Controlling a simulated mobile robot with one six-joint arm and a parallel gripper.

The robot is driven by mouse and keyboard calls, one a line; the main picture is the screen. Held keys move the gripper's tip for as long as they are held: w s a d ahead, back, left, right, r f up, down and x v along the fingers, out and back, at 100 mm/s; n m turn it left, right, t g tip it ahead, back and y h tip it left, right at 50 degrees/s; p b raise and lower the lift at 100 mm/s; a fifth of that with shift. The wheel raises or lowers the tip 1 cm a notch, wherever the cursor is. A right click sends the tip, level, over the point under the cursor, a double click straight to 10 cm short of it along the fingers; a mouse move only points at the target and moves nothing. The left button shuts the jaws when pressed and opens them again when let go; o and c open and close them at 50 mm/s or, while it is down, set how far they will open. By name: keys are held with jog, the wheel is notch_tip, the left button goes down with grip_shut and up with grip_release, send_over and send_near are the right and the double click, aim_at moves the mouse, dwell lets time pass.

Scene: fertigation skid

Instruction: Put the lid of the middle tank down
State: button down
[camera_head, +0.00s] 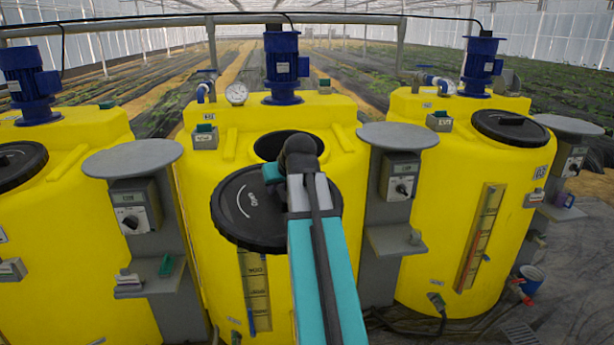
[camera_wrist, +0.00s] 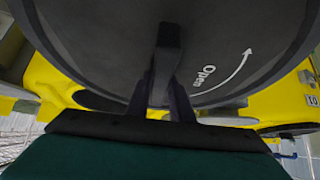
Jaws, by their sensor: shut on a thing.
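The middle tank (camera_head: 335,125) is yellow, with its round dark opening (camera_head: 272,146) uncovered at the top. Its black round lid (camera_head: 243,222) hangs in front of the opening, off the tank's top, with its marked face toward the head camera. My gripper (camera_head: 274,173) is shut on the lid's raised handle bar. The wrist view shows the fingers (camera_wrist: 164,78) at the handle (camera_wrist: 167,45), below the lid's face (camera_wrist: 100,40) with its white "Open" arrow. My arm hides the lid's right edge and part of the opening.
A bare round grey plate (camera_head: 132,157) stands left of the middle tank, another (camera_head: 397,135) to its right. Control boxes (camera_head: 136,208) sit below them. A blue motor (camera_head: 283,62) and a gauge (camera_head: 236,94) stand behind the opening. The right tank's lid (camera_head: 510,127) is on.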

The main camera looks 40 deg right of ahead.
jog(key=w+a+f+n+y+b, duration=0.1)
jog(key=w+a+f+b, duration=0.2)
jog(key=a+f, duration=0.4)
jog(key=w+a+f+n+y+b, duration=0.1)
jog(key=w+a+f+b, duration=0.2)
jog(key=a, duration=1.6)
jog(key=w+a+f+n+y+b, duration=0.1)
jog(key=w+a+f+n+b, duration=0.1)
jog(key=a+f, duration=0.9)
jog(key=w+a+b, duration=0.1)
jog(key=w+a, duration=0.1)
jog(key=shift+w+f+t+b, duration=0.25)
jog(key=shift+w+t+b, duration=0.05)
jog(key=shift+w+b, duration=0.1)
